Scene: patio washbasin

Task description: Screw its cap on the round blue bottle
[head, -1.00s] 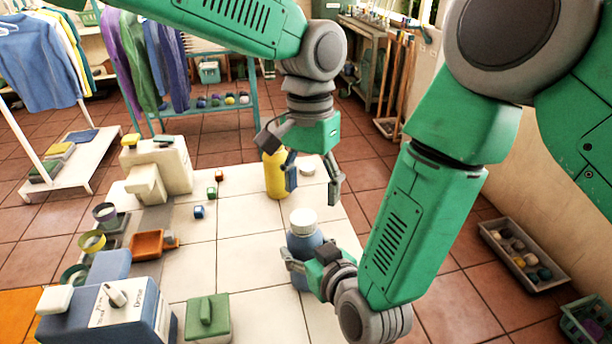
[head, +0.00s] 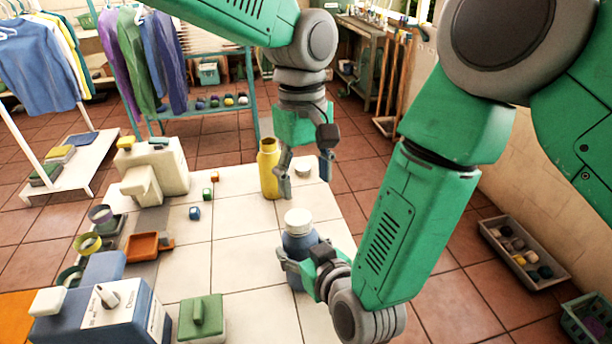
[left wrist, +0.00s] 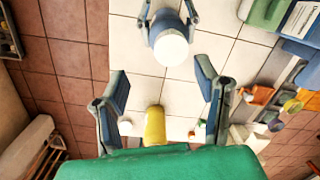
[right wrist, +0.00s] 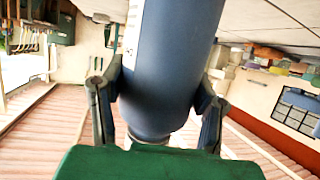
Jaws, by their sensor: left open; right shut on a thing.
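The round blue bottle (head: 299,243) stands upright near the front edge of the white tiled table. A white cap (head: 299,222) sits on its top; whether it is screwed tight I cannot tell. My right gripper (head: 289,268) is shut around the bottle's body, which fills the right wrist view (right wrist: 170,60). My left gripper (head: 305,172) is open and empty, pointing down, above and behind the bottle in the head view. In the left wrist view the cap (left wrist: 170,49) lies beyond the gap between the open left fingers (left wrist: 162,82).
A yellow bottle (head: 268,170) stands behind, close to my left gripper, with a pale round piece (head: 304,174) beside it. The table's middle is clear.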

